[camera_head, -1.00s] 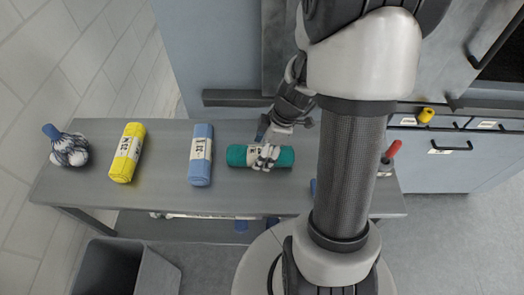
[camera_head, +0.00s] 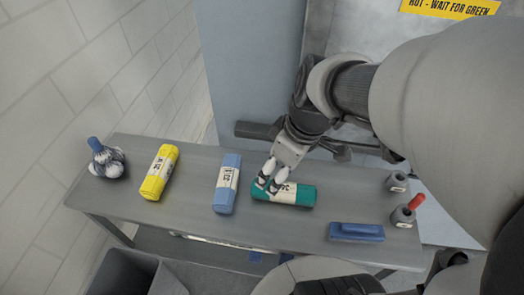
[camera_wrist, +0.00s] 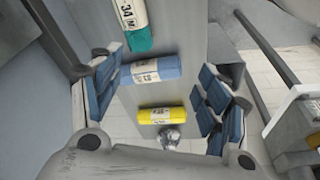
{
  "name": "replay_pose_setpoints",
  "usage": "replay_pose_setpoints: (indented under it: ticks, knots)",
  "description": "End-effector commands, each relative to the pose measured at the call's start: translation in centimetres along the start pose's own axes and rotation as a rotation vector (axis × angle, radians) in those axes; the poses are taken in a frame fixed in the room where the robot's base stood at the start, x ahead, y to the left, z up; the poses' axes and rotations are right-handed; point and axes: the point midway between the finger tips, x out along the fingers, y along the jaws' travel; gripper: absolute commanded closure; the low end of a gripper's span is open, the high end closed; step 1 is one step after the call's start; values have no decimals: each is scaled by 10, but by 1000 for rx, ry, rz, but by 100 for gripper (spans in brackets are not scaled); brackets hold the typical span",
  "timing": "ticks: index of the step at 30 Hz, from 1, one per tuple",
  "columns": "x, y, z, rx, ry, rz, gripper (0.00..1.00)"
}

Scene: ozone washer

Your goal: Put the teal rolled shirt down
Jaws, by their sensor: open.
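The teal rolled shirt (camera_head: 298,194) lies on the grey bench (camera_head: 150,213), with a white printed label around it. In the wrist view its teal end and label (camera_wrist: 132,22) show at the top, partly cut off by the frame edge. My gripper (camera_head: 268,181) is open, its fingertips at the left part of the teal roll in the head view. The wrist view shows the two blue-padded fingers (camera_wrist: 160,95) wide apart with nothing between them close up. Whether a fingertip touches the roll I cannot tell.
Left of the teal roll lie a blue roll (camera_head: 226,184), a yellow roll (camera_head: 159,174) and a blue-handled mop-like item (camera_head: 107,162). To the right are a blue block (camera_head: 356,232) and a red-handled holder (camera_head: 406,214). A grey bin (camera_head: 125,272) stands below.

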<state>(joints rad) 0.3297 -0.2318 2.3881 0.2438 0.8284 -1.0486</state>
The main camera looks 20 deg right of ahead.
Motion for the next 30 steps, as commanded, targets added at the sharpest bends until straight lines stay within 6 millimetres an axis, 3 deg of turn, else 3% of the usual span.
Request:
replay_pose_setpoints:
  ticks: [3,10,16,30]
  knots:
    - [-31,-38,0,161,32,72,31]
    - [-60,-76,17,444,117,150,31]
    - [-66,-84,23,539,151,166,31]
    - [-66,-84,23,544,151,165,31]
